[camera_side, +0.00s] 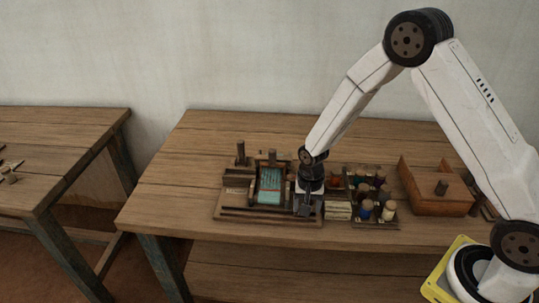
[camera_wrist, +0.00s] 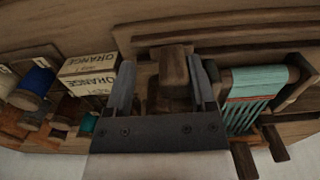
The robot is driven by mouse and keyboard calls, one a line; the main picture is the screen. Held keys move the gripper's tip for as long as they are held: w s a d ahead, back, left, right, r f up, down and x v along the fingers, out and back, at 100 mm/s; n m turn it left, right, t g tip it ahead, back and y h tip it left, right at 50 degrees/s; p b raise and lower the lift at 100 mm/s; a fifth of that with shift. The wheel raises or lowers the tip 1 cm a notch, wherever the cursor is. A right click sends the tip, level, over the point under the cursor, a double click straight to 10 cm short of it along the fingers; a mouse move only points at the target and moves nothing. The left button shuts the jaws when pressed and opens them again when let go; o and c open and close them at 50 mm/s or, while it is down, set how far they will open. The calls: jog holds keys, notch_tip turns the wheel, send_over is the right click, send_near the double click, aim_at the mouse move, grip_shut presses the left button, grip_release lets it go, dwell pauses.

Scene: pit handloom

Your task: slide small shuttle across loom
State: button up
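The small loom (camera_side: 236,212) sits on the wooden table, with a teal cloth (camera_side: 270,184) stretched in its middle. In the wrist view the teal cloth (camera_wrist: 254,88) is at the right. My gripper (camera_side: 306,208) points down at the loom's right end. In the wrist view my gripper (camera_wrist: 162,70) has its fingers apart. A dark wooden block (camera_wrist: 176,68) stands between them, close to the right finger, with a gap on the left. I cannot tell whether this block is the shuttle or part of the loom. No shuttle is clearly identifiable elsewhere.
A rack of coloured thread spools (camera_side: 366,210) stands right of my gripper. Boxes labelled ORANGE (camera_wrist: 90,74) lie close by in the wrist view. An open wooden box (camera_side: 436,205) is farther right. The table's left part (camera_side: 165,195) is clear.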

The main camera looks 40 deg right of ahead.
jog(key=shift+w+a, duration=0.25)
dwell(0.4)
jog(key=shift+o, duration=0.8)
jog(key=shift+r, duration=0.1)
jog(key=shift+r, duration=3.15)
